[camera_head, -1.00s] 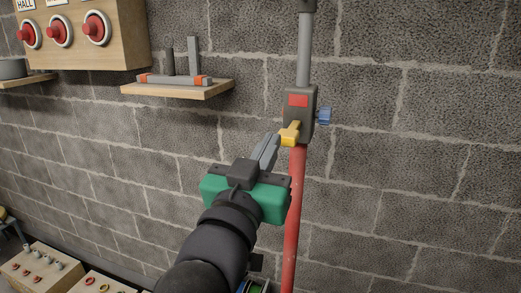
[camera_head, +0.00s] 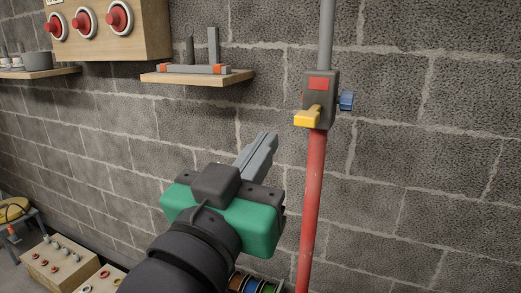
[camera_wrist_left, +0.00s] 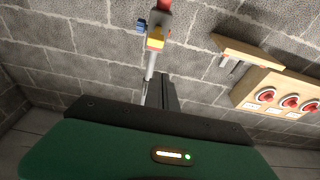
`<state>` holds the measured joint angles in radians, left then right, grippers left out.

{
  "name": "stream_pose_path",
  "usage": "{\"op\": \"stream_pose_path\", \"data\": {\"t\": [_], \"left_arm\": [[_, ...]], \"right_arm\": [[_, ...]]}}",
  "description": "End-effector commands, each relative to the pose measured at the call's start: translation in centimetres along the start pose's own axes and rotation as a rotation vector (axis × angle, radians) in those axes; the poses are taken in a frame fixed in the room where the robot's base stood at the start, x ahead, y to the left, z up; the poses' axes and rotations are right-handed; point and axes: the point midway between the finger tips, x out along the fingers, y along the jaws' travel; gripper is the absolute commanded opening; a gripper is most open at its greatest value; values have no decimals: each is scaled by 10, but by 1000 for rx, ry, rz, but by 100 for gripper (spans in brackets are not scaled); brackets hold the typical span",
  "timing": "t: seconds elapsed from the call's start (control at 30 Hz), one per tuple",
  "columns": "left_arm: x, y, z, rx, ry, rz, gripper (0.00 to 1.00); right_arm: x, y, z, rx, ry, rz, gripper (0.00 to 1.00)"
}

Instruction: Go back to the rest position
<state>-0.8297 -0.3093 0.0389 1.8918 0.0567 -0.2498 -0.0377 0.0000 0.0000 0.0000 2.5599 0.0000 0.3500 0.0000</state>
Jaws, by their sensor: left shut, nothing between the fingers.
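My left gripper (camera_head: 262,147) has a green body and grey fingers. It is shut and empty, in front of the block wall, left of the red pipe (camera_head: 311,205) and below a dark valve box (camera_head: 322,88). The box has a red label, a yellow lever (camera_head: 307,117) and a blue knob (camera_head: 346,100). The fingers are apart from the lever in the head view. In the left wrist view the shut fingers (camera_wrist_left: 160,92) point up toward the yellow lever (camera_wrist_left: 156,40). My right gripper is in neither view.
A wooden shelf (camera_head: 196,79) with grey and orange parts is at the upper left, beside a wooden panel (camera_head: 150,40) with red buttons. Below are a wooden box (camera_head: 58,262) with small fittings and several coloured reels (camera_head: 253,284). The wall right of the pipe is bare.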

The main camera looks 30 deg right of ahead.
Motion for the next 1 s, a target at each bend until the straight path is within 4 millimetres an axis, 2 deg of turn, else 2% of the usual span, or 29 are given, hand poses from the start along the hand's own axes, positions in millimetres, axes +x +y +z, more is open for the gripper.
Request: {"op": "stream_pose_path", "data": {"t": [0.23, 0.33, 0.37, 0.47, 0.5, 0.57, 0.6, 0.67, 0.7, 0.77, 0.8, 0.87, 0.9, 0.97, 1.0], "left_arm": [[0, 0, 1, 0, -1, -1, 0], [1, -11, 17, 4, -37, -21, 0], [1, -18, 28, 7, -62, -35, 0], [-2, -57, 85, 16, -194, -109, 0], [-8, -77, 114, 16, -262, -147, 0], [-21, -109, 159, 12, -372, -209, 0], [-34, -129, 187, 5, -444, -250, 0], [-57, -158, 229, -11, -553, -312, 0], [-76, -176, 256, -26, -625, -353, 0], [-109, -201, 294, -55, -734, -416, 0], [-133, -215, 319, -79, -808, -458, 0], [-173, -233, 352, -121, -915, -521, 0], [-203, -242, 373, -154, -988, -562, 0], [-249, -251, 402, -211, -1098, -624, 0], [-280, -254, 419, -253, -1168, -662, 0]], "right_arm": [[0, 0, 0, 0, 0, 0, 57], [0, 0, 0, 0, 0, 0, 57], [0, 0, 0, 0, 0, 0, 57], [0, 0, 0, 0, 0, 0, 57], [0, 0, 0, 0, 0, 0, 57], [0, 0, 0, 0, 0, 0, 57], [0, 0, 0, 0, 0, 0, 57], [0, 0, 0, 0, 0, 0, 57], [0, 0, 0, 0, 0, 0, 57], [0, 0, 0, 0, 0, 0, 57], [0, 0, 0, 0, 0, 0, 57], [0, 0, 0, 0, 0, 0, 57], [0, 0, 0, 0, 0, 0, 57], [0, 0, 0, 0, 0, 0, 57], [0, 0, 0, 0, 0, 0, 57]]}}
